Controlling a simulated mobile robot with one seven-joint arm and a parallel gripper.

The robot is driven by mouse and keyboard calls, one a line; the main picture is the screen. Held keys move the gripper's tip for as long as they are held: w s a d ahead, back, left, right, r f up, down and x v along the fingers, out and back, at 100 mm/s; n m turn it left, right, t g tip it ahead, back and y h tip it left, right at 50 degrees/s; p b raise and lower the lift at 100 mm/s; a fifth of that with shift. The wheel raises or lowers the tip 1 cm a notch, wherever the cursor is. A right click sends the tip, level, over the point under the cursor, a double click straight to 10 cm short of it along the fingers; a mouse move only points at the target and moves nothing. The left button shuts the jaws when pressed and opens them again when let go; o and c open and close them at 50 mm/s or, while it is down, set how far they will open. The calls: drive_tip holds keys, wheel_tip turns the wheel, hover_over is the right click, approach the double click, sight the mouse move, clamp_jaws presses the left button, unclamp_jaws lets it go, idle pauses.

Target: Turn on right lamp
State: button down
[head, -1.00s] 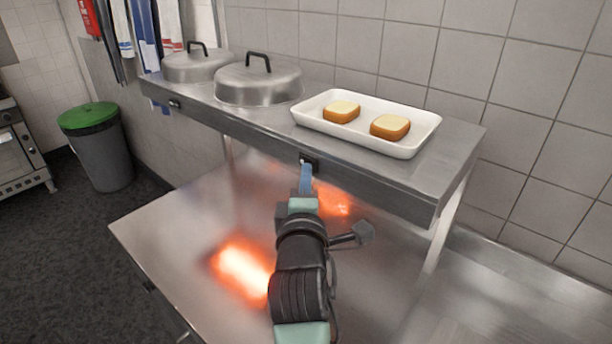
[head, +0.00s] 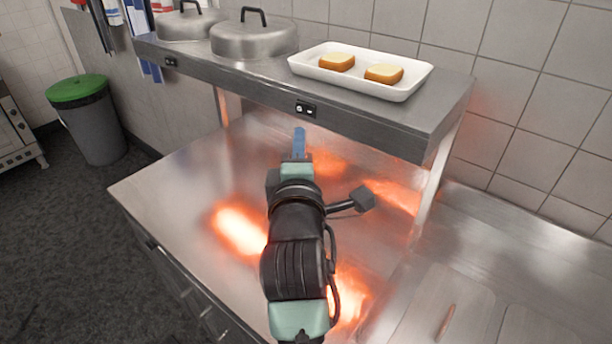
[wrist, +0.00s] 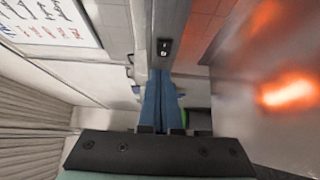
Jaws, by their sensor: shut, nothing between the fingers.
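The right lamp's switch (head: 306,109) is a small black panel on the front edge of the steel shelf (head: 400,118). In the wrist view the switch (wrist: 164,47) shows just beyond my fingertips. My gripper (head: 299,132) is shut and empty, its blue fingers a little below and apart from the switch. In the wrist view the closed blue fingers (wrist: 160,75) lie side by side. Orange glow shows on the counter (head: 165,185) to the left and right of my arm, and beneath the shelf. The lamps themselves are hidden under the shelf.
A second black switch (head: 170,62) sits at the shelf's left end. On the shelf are two metal lids (head: 254,38) and a white tray (head: 420,82) with two bread pieces (head: 384,73). A green-topped bin (head: 95,125) stands on the floor at left.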

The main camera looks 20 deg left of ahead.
drive_tip(key=s+d, duration=0.1)
drive_tip(key=s+d+b, duration=0.2)
drive_tip(key=s, duration=0.1)
drive_tip(key=shift+s+d+f, duration=0.1)
drive_tip(key=shift+d+f, duration=0.05)
drive_tip(key=shift+f, duration=0.15)
drive_tip(key=shift+s, duration=0.15)
drive_tip(key=shift+r, duration=0.1)
drive_tip(key=s+d+r+m+t+h, duration=0.2)
drive_tip(key=s+d+r+m+t, duration=0.1)
drive_tip(key=r+m, duration=0.4)
drive_tip(key=s+d+r+m+t+h, duration=0.1)
drive_tip(key=s+d+r+m+t, duration=0.2)
drive_tip(key=r, duration=0.9)
drive_tip(key=s+d+r+m+t+h, duration=0.2)
drive_tip(key=s+d+r+m+t, duration=0.2)
drive_tip(key=r+m, duration=0.6)
drive_tip(key=s+d+m, duration=0.1)
drive_tip(key=s+d, duration=0.1)
drive_tip(key=shift+s+d+r+m+h, duration=0.25)
drive_tip(key=shift+s+m+h, duration=0.05)
